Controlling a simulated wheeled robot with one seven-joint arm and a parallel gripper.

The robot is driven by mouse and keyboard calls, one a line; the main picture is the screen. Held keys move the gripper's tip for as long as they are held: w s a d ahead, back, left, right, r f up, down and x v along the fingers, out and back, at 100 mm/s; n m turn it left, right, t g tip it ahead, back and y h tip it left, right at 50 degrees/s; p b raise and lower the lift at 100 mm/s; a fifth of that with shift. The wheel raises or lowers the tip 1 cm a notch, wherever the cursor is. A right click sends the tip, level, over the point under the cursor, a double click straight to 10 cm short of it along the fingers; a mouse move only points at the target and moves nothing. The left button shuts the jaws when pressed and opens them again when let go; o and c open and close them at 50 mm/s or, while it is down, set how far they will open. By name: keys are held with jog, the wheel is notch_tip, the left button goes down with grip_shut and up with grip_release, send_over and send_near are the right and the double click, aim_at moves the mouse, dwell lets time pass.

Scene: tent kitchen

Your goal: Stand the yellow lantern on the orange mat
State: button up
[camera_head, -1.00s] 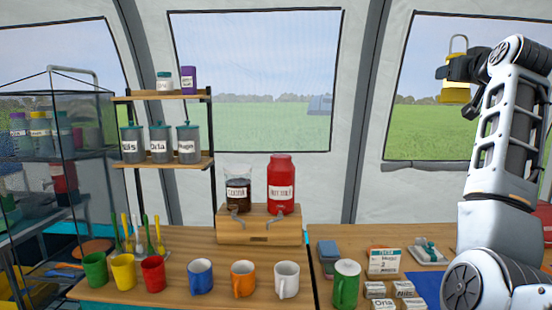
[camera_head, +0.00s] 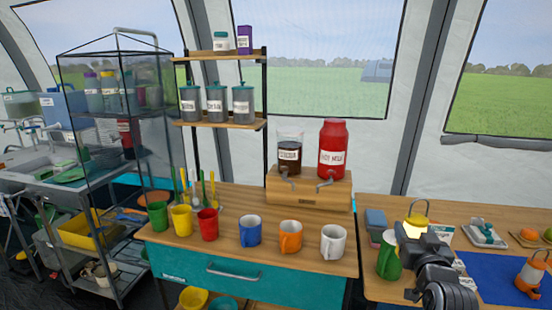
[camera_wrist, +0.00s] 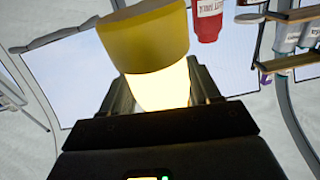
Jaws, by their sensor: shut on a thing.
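The yellow lantern (camera_head: 418,219) has a yellow cap, a wire handle and a glowing body. My gripper (camera_head: 408,232) is shut on it and holds it, seemingly above the right-hand table. In the wrist view the lantern's yellow end (camera_wrist: 147,38) and lit body (camera_wrist: 161,88) fill the space between the fingers of my gripper (camera_wrist: 163,92). My gripper and arm hide part of the table behind them. I cannot make out an orange mat in either view. An orange lantern (camera_head: 530,277) stands on a blue mat (camera_head: 487,273) at the right.
A small tray (camera_head: 485,236) lies further right. On the left table are several mugs and a wooden stand (camera_head: 308,190) with a red jar (camera_head: 333,150).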

jog(key=s+a+f+n+y, duration=0.1)
jog(key=s+a+f, duration=0.5)
jog(key=s+f, duration=0.5)
jog(key=s+a+f+n+y, duration=0.1)
jog(key=s+a+f, duration=0.4)
jog(key=s+f, duration=0.6)
jog(key=shift+s+a+f+y, duration=0.2)
jog(key=shift+s+a+y, duration=0.3)
jog(key=shift+s, duration=0.65)
jog(key=shift+d, duration=0.15)
